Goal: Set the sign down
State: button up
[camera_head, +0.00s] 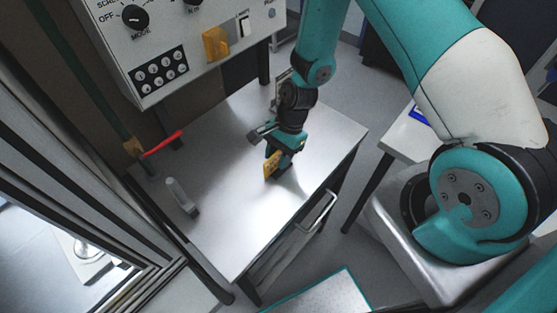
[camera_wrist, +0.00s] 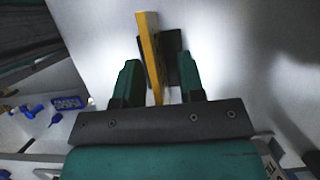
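The sign is a thin yellow plate (camera_head: 272,163) at my gripper (camera_head: 281,152), over the middle right of the metal table. In the wrist view the sign (camera_wrist: 150,50) stands nearly edge-on between the two green fingers of my gripper (camera_wrist: 158,80), closer to the left finger. A dark patch lies between the sign and the right finger; I cannot tell if it is part of the sign or its shadow. The fingers are apart, and whether they touch the sign is unclear. The sign's lower edge is at or close to the tabletop; contact is not clear.
The metal table (camera_head: 235,215) is largely bare. A grey upright piece (camera_head: 181,197) stands at its left, near a red bar (camera_head: 162,144). A control panel (camera_head: 185,45) with knobs and a yellow switch overhangs the back. A handle (camera_head: 318,212) juts from the table's right side.

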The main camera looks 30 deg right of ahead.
grip_shut()
